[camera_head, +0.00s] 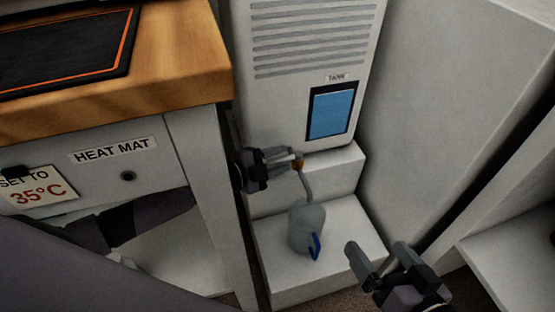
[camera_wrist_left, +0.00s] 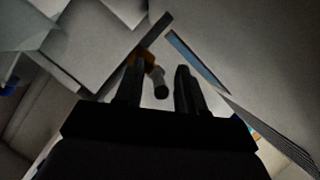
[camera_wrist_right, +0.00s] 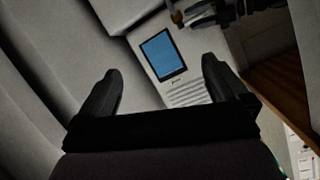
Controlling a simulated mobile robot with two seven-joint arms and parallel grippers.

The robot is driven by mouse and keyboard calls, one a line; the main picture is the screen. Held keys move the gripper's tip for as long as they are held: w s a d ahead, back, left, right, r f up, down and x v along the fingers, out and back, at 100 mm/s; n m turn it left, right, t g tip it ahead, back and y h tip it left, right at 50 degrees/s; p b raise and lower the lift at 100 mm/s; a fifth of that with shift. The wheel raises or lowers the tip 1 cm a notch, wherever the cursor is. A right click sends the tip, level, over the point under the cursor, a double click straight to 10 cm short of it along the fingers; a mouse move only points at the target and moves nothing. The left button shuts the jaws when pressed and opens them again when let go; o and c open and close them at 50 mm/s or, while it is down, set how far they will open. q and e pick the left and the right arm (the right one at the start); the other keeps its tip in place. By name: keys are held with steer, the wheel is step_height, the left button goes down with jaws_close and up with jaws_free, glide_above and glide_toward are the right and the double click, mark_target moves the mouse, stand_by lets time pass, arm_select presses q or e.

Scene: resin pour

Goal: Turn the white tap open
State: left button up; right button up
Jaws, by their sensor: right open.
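The tap (camera_head: 298,163) sits low on the front of the white tank unit (camera_head: 300,100). It has a brass-orange body and a grey spout that bends down toward a jug. My left gripper (camera_head: 284,157) is at the tap, coming in from the left. In the left wrist view its two fingers are apart, and the tap's grey rounded end (camera_wrist_left: 161,86) and orange part show between them; I cannot tell whether they touch. My right gripper (camera_head: 377,250) is open and empty, right of the jug. The right wrist view also shows the tap (camera_wrist_right: 177,16).
A translucent jug (camera_head: 306,220) with a blue handle stands on the white step (camera_head: 345,225) below the spout. A wooden-topped bench (camera_head: 190,75) with a heat mat stands close on the left. A white panel (camera_head: 430,100) closes the right side.

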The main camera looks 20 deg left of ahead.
arm_select(q)
jaws_close()
steer(key=shift+s+d+r+n+t+y+p, duration=0.2)
steer(key=shift+n+t+y+p, duration=0.1)
steer(key=shift+p, duration=0.4)
steer(key=shift+y+p, duration=0.3)
steer(key=shift+p, duration=0.05)
steer(key=shift+s+d+f+n+t+y, duration=0.1)
steer(key=shift+f+n+t+y, duration=0.1)
steer(key=shift+n+t+y, duration=0.15)
arm_select(e)
steer(key=shift+s+d+r+h, duration=0.1)
steer(key=shift+d+h, duration=0.2)
steer(key=shift+d, duration=0.15)
steer(key=shift+s+d+r+h, duration=0.1)
steer(key=shift+d+h, duration=0.2)
steer(key=shift+d, duration=0.1)
steer(key=shift+f, duration=0.1)
arm_select(q)
jaws_free()
steer(key=p+v, duration=0.1)
steer(key=v, duration=0.6)
steer(key=shift+p, duration=0.35)
arm_select(e)
steer(key=shift+s+d+r+n+h, duration=0.15)
steer(key=shift+d+r+n+h, duration=0.15)
steer(key=shift+d, duration=0.15)
